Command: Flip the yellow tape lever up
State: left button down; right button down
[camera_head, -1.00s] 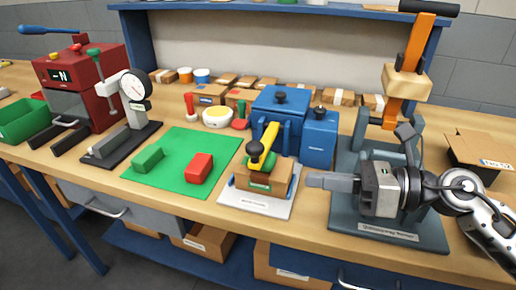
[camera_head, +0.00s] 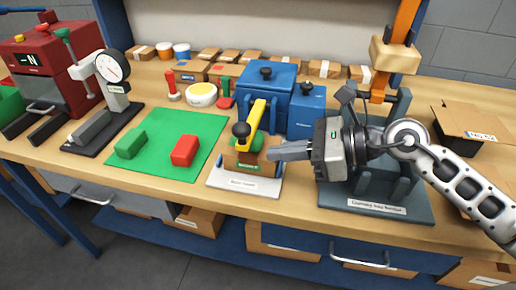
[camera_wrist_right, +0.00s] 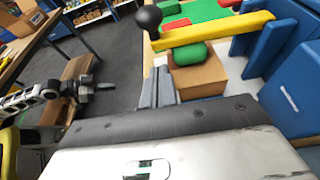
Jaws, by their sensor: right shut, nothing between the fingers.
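The yellow tape lever (camera_head: 255,117) with a black ball knob (camera_head: 241,130) sits over a small cardboard box (camera_head: 242,163) on a white base plate (camera_head: 232,181). A green piece (camera_head: 257,143) lies on the box under the lever. My right gripper (camera_head: 270,152) is shut and empty, its fingertips just right of the box. In the right wrist view the gripper (camera_wrist_right: 160,78) points at the left side of the box (camera_wrist_right: 198,74), below the yellow lever (camera_wrist_right: 215,30) and its black knob (camera_wrist_right: 148,17). Touching contact cannot be told. My left gripper is not seen.
Blue boxes (camera_head: 266,86) stand behind the lever. A green mat (camera_head: 165,168) with a green block (camera_head: 131,144) and a red block (camera_head: 185,150) lies to the left. A dark press stand (camera_head: 375,208) with an orange lever (camera_head: 407,30) is at the right.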

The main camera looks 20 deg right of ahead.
aim_at(252, 121)
jog(key=p+x, duration=0.1)
jog(key=x, duration=0.4)
jog(key=shift+d, duration=0.1)
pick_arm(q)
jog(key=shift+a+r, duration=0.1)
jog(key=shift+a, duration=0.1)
